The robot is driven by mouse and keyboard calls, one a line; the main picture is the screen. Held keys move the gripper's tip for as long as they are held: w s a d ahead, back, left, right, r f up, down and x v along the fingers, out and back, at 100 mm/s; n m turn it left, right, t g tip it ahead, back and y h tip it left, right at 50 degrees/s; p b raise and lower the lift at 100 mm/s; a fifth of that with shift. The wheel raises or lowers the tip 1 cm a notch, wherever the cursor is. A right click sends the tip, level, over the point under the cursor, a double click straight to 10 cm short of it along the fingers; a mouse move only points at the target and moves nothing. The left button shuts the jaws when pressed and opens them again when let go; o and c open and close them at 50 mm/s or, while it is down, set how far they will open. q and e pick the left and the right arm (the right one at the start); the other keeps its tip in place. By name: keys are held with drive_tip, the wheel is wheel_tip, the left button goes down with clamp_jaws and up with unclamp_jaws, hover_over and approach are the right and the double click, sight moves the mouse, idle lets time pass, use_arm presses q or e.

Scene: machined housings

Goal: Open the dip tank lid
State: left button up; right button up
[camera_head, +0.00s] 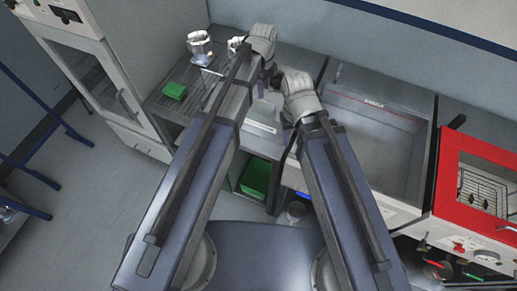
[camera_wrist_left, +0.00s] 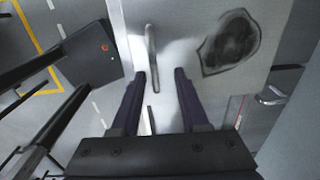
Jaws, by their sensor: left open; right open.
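In the left wrist view, a slim metal bar handle (camera_wrist_left: 151,45) stands on a pale flat panel (camera_wrist_left: 190,25). My left gripper (camera_wrist_left: 160,72) is open, its dark fingers pointing toward the panel. The handle's lower end shows between the fingertips, nearer the left finger; I cannot tell how deep the gap is. In the head view my left wrist is at the upper centre, and its fingers are mostly hidden. My right gripper (camera_head: 287,122) is lower and to the right, open, with its fingers hard to make out. I cannot tell which part is the dip tank lid.
A wide grey basin (camera_head: 375,145) lies right of my right arm, with a red-framed unit (camera_head: 476,190) beyond. A green bin (camera_head: 255,177) sits below, between my arms.

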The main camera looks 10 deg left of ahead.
sight(262, 108)
use_arm(q)
drive_tip(key=f+b, duration=0.1)
drive_tip(key=f, duration=0.1)
drive_tip(key=s+f+t+b, duration=0.1)
drive_tip(key=b, duration=0.1)
drive_tip(key=shift+s+a+f, duration=0.15)
drive_tip(key=shift+a+f, duration=0.05)
drive_tip(key=shift+f, duration=0.15)
wheel_tip(262, 108, up, 8)
drive_tip(key=s+p, duration=0.1)
drive_tip(key=p, duration=0.7)
drive_tip(key=s+f+n+b, duration=0.6)
drive_tip(key=f+b, duration=0.2)
drive_tip(key=f, duration=0.1)
drive_tip(key=s+f+n+g+y+b, duration=0.1)
drive_tip(key=s+f+n+b, duration=0.5)
drive_tip(key=f+b, duration=0.3)
drive_tip(key=shift+s+n+b, duration=0.3)
drive_tip(key=shift+s+n, duration=0.05)
drive_tip(key=shift+n, duration=0.25)
drive_tip(key=shift+d, duration=0.15)
